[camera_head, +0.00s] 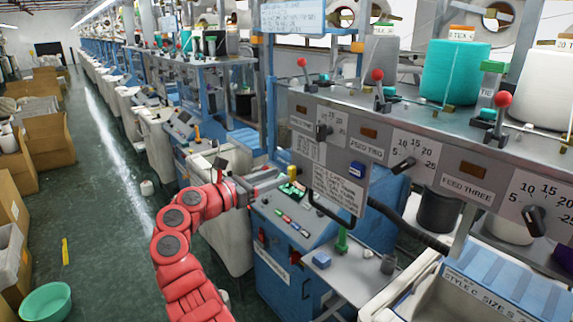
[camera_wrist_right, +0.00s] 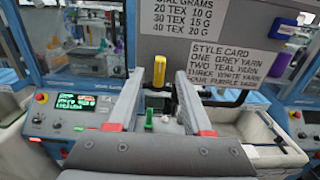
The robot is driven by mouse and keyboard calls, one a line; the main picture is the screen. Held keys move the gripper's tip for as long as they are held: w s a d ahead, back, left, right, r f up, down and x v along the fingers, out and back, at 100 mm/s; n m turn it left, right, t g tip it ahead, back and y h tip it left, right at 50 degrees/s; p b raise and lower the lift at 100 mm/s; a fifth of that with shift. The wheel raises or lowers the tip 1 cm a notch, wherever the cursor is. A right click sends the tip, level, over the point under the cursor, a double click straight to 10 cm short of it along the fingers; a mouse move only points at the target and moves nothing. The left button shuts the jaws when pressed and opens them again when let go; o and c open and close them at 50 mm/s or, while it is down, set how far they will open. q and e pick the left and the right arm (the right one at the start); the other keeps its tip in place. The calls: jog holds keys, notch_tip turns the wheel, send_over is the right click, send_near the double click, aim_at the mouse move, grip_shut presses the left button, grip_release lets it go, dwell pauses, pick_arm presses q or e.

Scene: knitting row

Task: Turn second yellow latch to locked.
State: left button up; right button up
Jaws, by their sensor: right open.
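A yellow latch (camera_head: 292,172) stands upright on the blue knitting machine near its small green display. It also shows in the right wrist view (camera_wrist_right: 159,71), upright, beyond and between the fingertips. Another small yellow piece (camera_head: 197,132) shows on the machine farther along the row; I cannot tell if it is a latch. My right gripper (camera_head: 280,183) reaches in toward the nearer latch from the left of the picture. In the wrist view its fingers (camera_wrist_right: 159,84) are apart, with nothing held between them. Contact with the latch cannot be seen. My left gripper is not in view.
A style card (camera_wrist_right: 222,65) hangs just right of the latch. A green lever (camera_wrist_right: 149,118) stands on the panel. A green knob (camera_head: 342,240) and blue block (camera_head: 321,260) sit on the front shelf. Cardboard boxes (camera_head: 47,140) line the aisle; its floor (camera_head: 110,190) is mostly clear.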

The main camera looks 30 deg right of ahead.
aim_at(289, 172)
jog(key=shift+w+d+p, duration=0.15)
jog(key=shift+d+p, duration=0.45)
jog(key=shift+d, duration=1.5)
grip_shut()
